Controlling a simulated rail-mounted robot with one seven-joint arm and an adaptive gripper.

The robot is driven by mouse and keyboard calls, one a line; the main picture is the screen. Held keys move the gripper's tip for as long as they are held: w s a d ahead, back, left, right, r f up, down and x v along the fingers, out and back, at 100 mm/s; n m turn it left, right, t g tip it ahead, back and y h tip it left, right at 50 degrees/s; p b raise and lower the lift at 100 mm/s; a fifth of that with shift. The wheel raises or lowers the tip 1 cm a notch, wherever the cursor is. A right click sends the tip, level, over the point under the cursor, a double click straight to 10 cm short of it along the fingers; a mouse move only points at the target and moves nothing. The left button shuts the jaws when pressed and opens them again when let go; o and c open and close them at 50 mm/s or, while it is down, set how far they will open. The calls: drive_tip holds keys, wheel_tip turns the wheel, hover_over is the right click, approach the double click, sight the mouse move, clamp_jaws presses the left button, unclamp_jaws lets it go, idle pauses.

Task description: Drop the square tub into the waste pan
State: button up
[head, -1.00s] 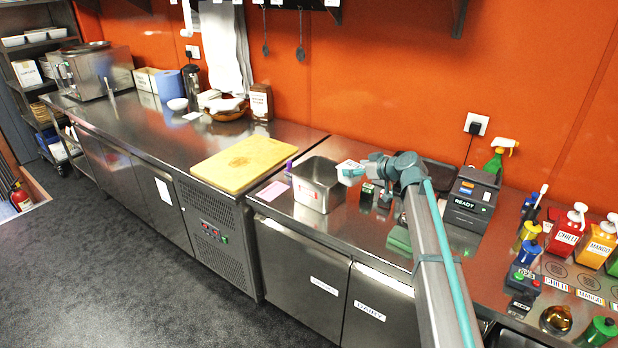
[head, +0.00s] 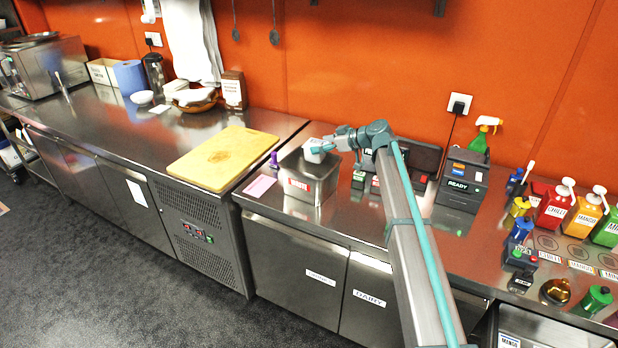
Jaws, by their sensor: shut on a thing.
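The waste pan (head: 311,191) is a square steel container with a red and white label, standing on the steel counter right of the cutting board. My gripper (head: 325,146) is shut on the square tub (head: 316,151), a small white tub. The fingers partly cover the tub.
A wooden cutting board (head: 222,158), a pink card (head: 260,186) and a purple item (head: 274,160) lie left of the pan. Small dark boxes (head: 360,179) and a READY device (head: 461,181) stand to the right. Sauce bottles (head: 553,207) line the far right.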

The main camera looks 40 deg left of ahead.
sight(324, 153)
drive_tip(key=shift+f+p, duration=0.35)
drive_tip(key=shift+f, duration=1.35)
drive_tip(key=o, duration=1.6)
drive_tip(key=shift+c, duration=0.2)
drive_tip(key=shift+d, duration=0.1)
drive_tip(key=v, duration=1.2)
